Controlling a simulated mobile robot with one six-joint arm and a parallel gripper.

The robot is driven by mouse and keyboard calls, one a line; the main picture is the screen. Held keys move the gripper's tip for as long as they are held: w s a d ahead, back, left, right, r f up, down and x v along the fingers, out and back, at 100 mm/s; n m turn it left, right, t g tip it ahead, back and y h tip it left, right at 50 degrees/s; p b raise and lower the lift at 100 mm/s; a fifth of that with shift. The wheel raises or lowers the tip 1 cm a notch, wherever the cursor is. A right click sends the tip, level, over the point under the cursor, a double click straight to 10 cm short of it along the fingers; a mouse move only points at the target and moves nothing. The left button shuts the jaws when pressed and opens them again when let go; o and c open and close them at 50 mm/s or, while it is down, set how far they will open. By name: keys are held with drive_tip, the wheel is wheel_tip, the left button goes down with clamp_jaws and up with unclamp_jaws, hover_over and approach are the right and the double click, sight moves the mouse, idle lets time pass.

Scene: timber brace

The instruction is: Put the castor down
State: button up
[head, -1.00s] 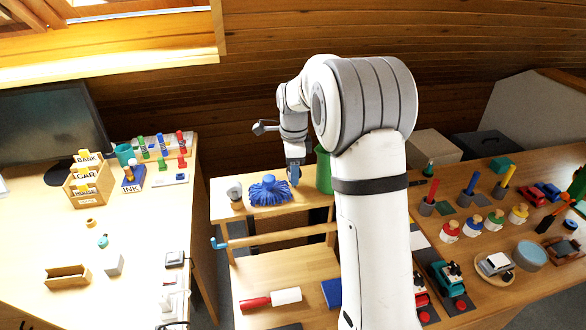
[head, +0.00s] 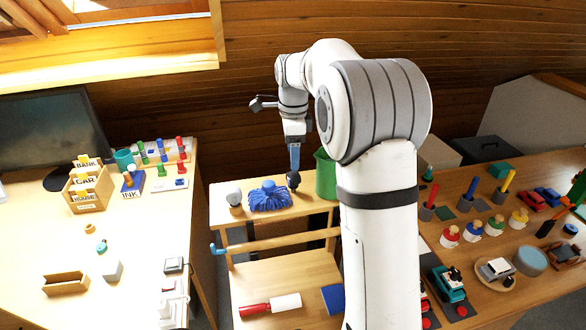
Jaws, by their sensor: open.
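A small dark round thing, which looks like the castor (head: 293,181), is on the wooden cart top (head: 225,217), between the blue mop head and the green container. My gripper (head: 294,170) is right above it, pointing down. The jaws are open. Whether the fingertips still touch or surround the castor cannot be told from this view.
The blue mop head (head: 269,197) lies close to the left of the castor. A green container (head: 326,175) stands close to its right. A round-topped grey thing (head: 234,197) stands at the cart's left. A red-handled roller (head: 270,305) lies on the lower shelf.

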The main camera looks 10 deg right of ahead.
sight(293, 172)
drive_tip(key=s+r+n+t, duration=0.1)
drive_tip(key=s+r+n, duration=0.25)
drive_tip(key=s, duration=0.35)
drive_tip(key=s+r+n, duration=0.2)
drive_tip(key=s+n, duration=0.3)
drive_tip(key=s, duration=0.2)
drive_tip(key=s+f+n, duration=0.2)
drive_tip(key=s+n, duration=0.1)
drive_tip(key=s, duration=0.2)
drive_tip(key=s+f+n+t, duration=0.1)
drive_tip(key=s+f+n, duration=0.2)
drive_tip(key=s, duration=0.3)
drive_tip(key=s+a+f+n+t, duration=0.1)
drive_tip(key=s+f+n, duration=0.1)
drive_tip(key=s+n, duration=0.3)
drive_tip(key=shift+s+f, duration=0.25)
drive_tip(key=shift+s, duration=0.4)
